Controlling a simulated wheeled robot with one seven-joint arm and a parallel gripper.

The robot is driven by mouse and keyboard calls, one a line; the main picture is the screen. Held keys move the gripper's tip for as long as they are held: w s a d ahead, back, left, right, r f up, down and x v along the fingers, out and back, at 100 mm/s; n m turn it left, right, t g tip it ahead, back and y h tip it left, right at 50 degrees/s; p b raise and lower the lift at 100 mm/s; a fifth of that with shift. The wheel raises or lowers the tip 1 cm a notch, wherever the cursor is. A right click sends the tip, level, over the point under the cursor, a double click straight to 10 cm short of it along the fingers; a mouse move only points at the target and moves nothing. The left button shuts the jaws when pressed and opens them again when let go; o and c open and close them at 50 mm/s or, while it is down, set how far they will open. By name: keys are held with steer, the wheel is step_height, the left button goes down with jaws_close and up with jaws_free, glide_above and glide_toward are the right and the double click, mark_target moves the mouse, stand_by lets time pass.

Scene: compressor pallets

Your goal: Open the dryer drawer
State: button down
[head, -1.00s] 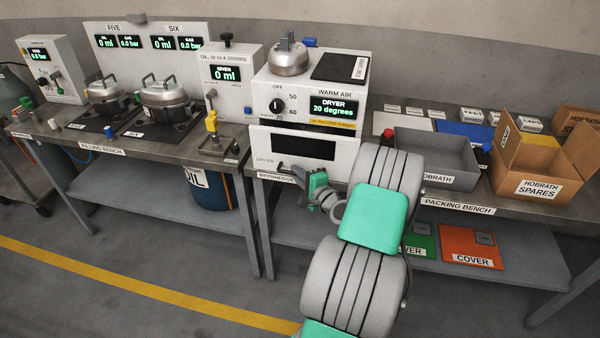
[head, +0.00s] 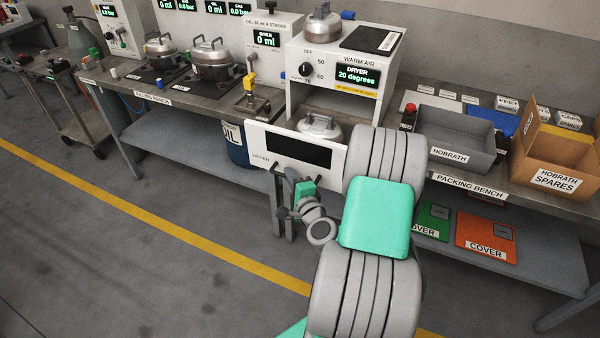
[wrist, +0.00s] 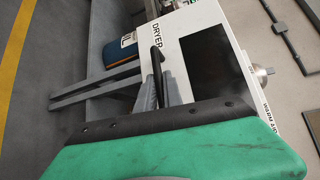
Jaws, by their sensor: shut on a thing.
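The dryer (head: 335,70) is a white box on the bench, with its display reading 20 degrees. Its drawer (head: 298,150) stands pulled out toward me, with a white front and a dark window. A silver lidded pot-like part (head: 319,128) shows inside, behind the front. My gripper (head: 286,178) is at the lower left of the drawer front, shut on the handle. In the wrist view, the fingers (wrist: 166,92) close on the dark handle bar (wrist: 157,52) beside the DRYER label. My arm hides the right end of the drawer in the head view.
The filling bench (head: 150,95) with two pots is at left. The packing bench (head: 470,187) at right bears a grey bin (head: 450,140) and a cardboard box (head: 555,160). Orange and green covers lie on the lower shelf.

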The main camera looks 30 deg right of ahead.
steer(key=shift+s+a, duration=0.2)
steer(key=shift+a, duration=0.15)
steer(key=shift+d, duration=0.1)
steer(key=c, duration=1.5)
jaws_free()
steer(key=b+v, duration=0.2)
steer(key=v, duration=0.5)
steer(key=shift+s, duration=0.35)
